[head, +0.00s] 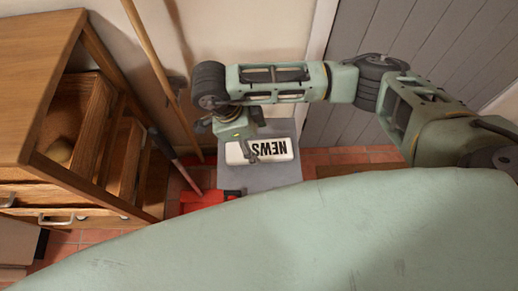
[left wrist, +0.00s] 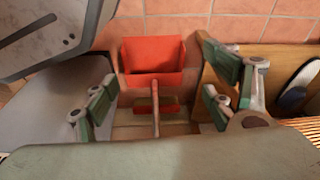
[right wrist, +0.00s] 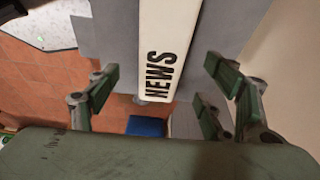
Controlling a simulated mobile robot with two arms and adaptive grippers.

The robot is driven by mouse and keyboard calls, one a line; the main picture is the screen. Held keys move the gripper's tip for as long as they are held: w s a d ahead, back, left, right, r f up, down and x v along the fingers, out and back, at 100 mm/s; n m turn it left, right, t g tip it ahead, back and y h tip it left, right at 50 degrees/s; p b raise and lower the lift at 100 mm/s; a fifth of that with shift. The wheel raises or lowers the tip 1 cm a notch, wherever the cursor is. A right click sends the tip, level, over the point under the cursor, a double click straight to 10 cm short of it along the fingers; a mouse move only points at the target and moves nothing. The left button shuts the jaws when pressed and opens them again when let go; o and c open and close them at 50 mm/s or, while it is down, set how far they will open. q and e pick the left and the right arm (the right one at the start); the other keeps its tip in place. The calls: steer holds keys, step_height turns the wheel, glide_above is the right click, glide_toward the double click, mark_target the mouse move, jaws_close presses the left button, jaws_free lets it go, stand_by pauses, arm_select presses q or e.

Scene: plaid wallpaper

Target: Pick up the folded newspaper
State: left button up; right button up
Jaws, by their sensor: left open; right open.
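The folded newspaper (head: 273,150) is a white bundle with "NEWS" in black letters. It lies on a grey surface (head: 272,180) by the wall. In the right wrist view the newspaper (right wrist: 167,45) runs down the middle, and its lower end lies between the open fingers of my right gripper (right wrist: 165,95). In the head view the right gripper (head: 238,138) hangs over the newspaper's left part. No finger visibly grips it. My left gripper (left wrist: 160,95) is open and empty, with a red dustpan (left wrist: 150,60) in its view; it does not show in the head view.
A wooden cabinet (head: 40,70) with open drawers stands at the left. A broom handle (head: 150,50) leans on the wall, and a red dustpan (head: 200,200) is left of the grey surface. A grey panelled door (head: 440,35) is at the right. A blue object (right wrist: 146,126) shows below the newspaper.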

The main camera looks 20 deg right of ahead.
mark_target(259, 150)
steer(key=x, duration=0.5)
steer(key=shift+w+a, duration=0.1)
arm_select(q)
steer(key=shift+w+r, duration=0.3)
steer(key=shift+r, duration=0.45)
arm_select(e)
steer(key=shift+r, duration=0.1)
steer(key=c, duration=1.3)
